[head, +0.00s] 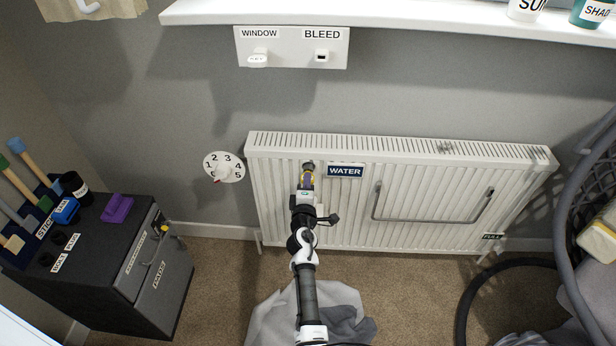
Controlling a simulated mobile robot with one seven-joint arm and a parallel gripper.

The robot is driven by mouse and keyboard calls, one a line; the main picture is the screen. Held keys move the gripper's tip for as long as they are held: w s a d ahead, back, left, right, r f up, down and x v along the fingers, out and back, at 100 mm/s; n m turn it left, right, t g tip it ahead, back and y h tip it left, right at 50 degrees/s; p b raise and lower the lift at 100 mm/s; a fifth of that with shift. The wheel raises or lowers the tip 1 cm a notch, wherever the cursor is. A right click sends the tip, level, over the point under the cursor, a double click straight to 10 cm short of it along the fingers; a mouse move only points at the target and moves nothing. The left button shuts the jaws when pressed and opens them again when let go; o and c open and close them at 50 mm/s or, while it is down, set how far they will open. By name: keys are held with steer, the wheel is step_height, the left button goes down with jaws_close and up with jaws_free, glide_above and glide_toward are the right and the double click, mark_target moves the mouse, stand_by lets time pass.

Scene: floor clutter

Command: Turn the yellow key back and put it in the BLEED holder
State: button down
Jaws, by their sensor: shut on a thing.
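My gripper (306,184) reaches up to the front of the white radiator (420,170), just left of the WATER label (345,171). It is shut on the yellow key (307,179), of which only a small yellowish part shows between the fingers. The gripper hides the key's tip and whatever it meets on the radiator, so I cannot tell how the key is turned. The BLEED holder (321,56) is on the right of the white wall plate (290,63), below the sill. Its dark slot looks empty.
A white key (257,58) sits in the WINDOW holder. A numbered dial (223,167) is on the wall left of the radiator. A dark cabinet (120,260) stands at the left, with yellow at its lock. A sill (400,22) juts out above. A dark hose (475,290) lies at the right.

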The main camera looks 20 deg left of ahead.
steer(key=shift+s+d, duration=0.15)
steer(key=shift+s, duration=0.45)
steer(key=shift+v, duration=1.3)
